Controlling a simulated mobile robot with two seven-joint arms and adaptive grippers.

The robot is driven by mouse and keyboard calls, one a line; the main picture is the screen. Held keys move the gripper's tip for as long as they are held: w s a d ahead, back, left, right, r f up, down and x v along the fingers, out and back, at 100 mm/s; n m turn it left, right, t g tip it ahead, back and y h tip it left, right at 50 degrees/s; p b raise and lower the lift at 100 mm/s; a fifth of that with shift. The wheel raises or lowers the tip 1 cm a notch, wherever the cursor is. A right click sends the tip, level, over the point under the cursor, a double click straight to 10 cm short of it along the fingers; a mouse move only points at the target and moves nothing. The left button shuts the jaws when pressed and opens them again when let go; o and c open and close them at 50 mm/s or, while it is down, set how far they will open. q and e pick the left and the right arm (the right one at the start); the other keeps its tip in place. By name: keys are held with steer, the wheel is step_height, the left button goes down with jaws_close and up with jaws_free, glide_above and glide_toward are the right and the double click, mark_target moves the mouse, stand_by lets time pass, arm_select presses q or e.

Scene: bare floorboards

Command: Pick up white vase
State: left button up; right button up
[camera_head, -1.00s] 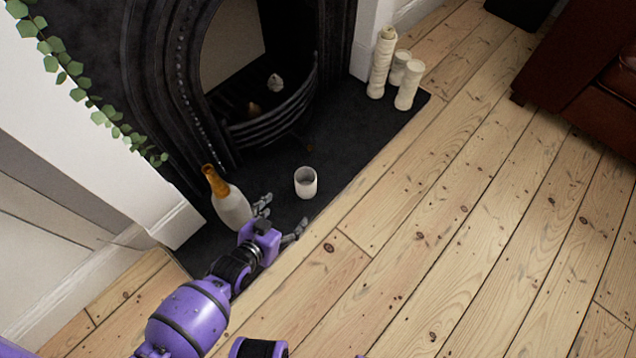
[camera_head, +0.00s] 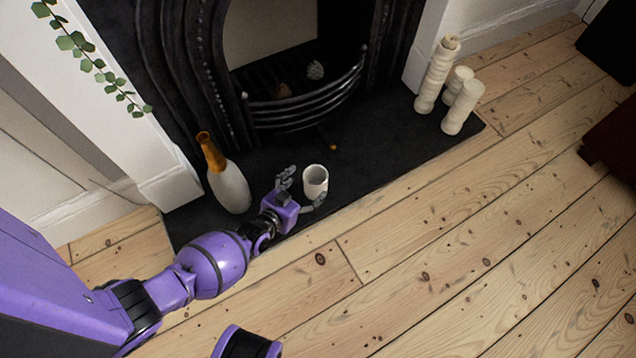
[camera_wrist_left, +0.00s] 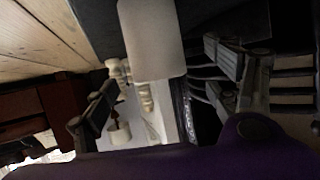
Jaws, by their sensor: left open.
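A small white cup-shaped vase (camera_head: 315,180) stands upright on the black hearth in the head view, its open top showing. My left gripper (camera_head: 301,191) is open beside it, with one finger to its left and the other at its lower front. In the left wrist view the white vase (camera_wrist_left: 152,40) appears large, between the spread fingers of the left gripper (camera_wrist_left: 161,65). Whether either finger touches it I cannot tell. My right gripper is not in view.
A white bottle with an orange neck (camera_head: 229,187) stands left of my gripper. Several cream pillar candles (camera_head: 437,75) stand at the hearth's right end. A black fireplace grate (camera_head: 305,108) lies behind. The wooden floor (camera_head: 440,240) in front is clear.

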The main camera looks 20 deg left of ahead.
mark_target(316, 179)
arm_select(q)
steer(key=b+x, duration=0.2)
steer(key=f+b+x, duration=0.1)
steer(key=x, duration=0.2)
steer(key=shift+d+f+b, duration=0.1)
steer(key=shift+d+b, duration=0.05)
steer(key=shift+b, duration=0.2)
steer(key=shift+w, duration=0.3)
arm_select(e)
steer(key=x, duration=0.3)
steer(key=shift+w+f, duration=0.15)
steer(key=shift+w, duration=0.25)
arm_select(q)
steer(key=c, duration=1.4)
steer(key=shift+c, duration=0.5)
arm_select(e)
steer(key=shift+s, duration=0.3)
